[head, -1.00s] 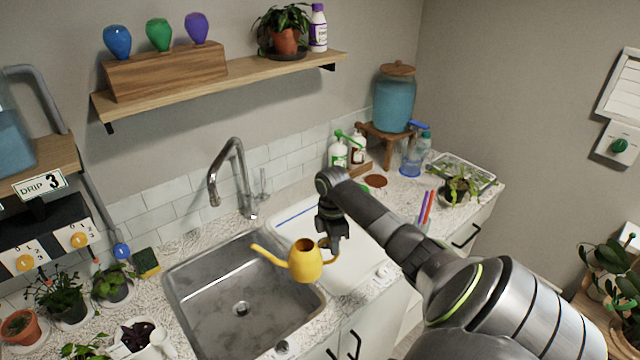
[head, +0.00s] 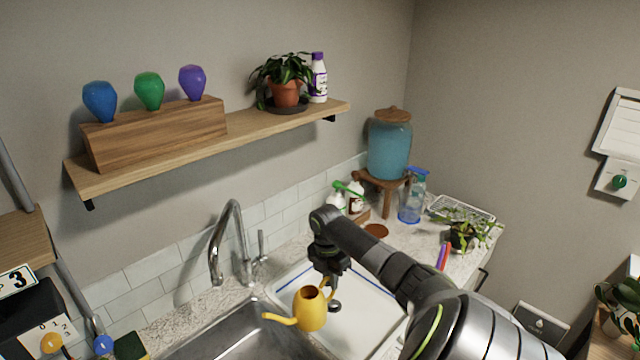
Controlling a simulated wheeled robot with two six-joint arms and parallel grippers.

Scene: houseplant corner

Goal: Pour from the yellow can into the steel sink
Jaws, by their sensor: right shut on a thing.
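The yellow can (head: 310,309) hangs from my right gripper (head: 331,287), which is shut on it at its handle side. The can looks about upright, its spout pointing left. It shows over the right edge of the steel sink (head: 250,335) and the white board beside it; its exact height cannot be told. The sink's lower part is cut off by the frame's bottom edge. No stream shows from the spout. My left gripper is not in view.
A chrome faucet (head: 228,240) stands behind the sink. A white board (head: 365,318) with a blue line lies right of it. Spray bottles, a blue jar (head: 389,150) on a stool and a potted plant (head: 462,235) stand farther right. A wooden shelf (head: 240,135) runs above.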

